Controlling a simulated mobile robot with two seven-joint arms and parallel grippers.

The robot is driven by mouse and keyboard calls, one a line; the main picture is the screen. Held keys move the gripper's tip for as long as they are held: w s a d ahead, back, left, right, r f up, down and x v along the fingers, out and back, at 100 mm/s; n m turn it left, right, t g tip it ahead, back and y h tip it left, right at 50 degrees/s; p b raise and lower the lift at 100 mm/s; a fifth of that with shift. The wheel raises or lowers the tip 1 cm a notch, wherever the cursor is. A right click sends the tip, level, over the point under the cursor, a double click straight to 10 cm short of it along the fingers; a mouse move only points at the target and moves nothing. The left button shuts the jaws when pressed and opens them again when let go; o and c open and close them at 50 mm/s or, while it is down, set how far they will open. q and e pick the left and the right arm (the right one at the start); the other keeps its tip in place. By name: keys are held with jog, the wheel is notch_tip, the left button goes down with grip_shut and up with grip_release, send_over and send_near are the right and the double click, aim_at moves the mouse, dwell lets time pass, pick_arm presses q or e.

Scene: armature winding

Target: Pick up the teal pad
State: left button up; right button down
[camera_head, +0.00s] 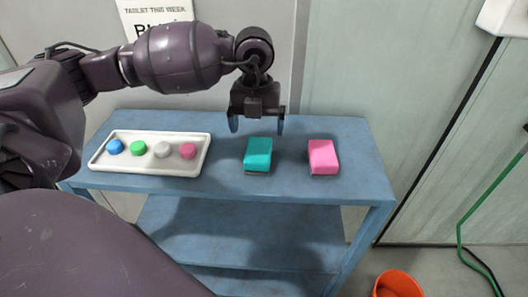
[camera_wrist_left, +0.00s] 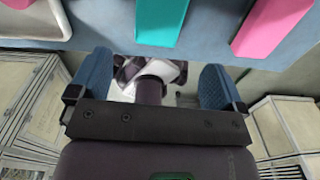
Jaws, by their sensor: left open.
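The teal pad (camera_head: 258,154) lies on the blue table, right of the white tray and left of the pink pad. It also shows at the top of the left wrist view (camera_wrist_left: 160,20). My left gripper (camera_head: 256,123) hangs above the table, just behind the teal pad in the head view. Its two blue fingers (camera_wrist_left: 154,78) are spread apart with nothing between them. My right gripper is not in view.
A pink pad (camera_head: 323,157) lies to the right of the teal pad. A white tray (camera_head: 150,170) on the left holds several coloured round pieces. The blue table (camera_head: 225,183) is bare around the pads. An orange bucket (camera_head: 398,285) stands on the floor at lower right.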

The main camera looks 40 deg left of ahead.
aim_at(258, 153)
pick_arm(q)
jog(key=shift+w+a, duration=0.1)
jog(key=shift+a, duration=0.2)
jog(key=shift+f, duration=0.3)
notch_tip(258, 153, down, 4)
jog(key=shift+f+b, duration=0.2)
jog(key=shift+b, duration=0.1)
jog(key=shift+f, duration=0.35)
jog(key=f, duration=0.4)
jog(key=shift+d+f+b, duration=0.2)
jog(key=shift+f+b, duration=0.15)
jog(key=shift+f, duration=0.05)
jog(key=c, duration=1)
jog(key=shift+r, duration=0.1)
jog(key=shift+r, duration=0.1)
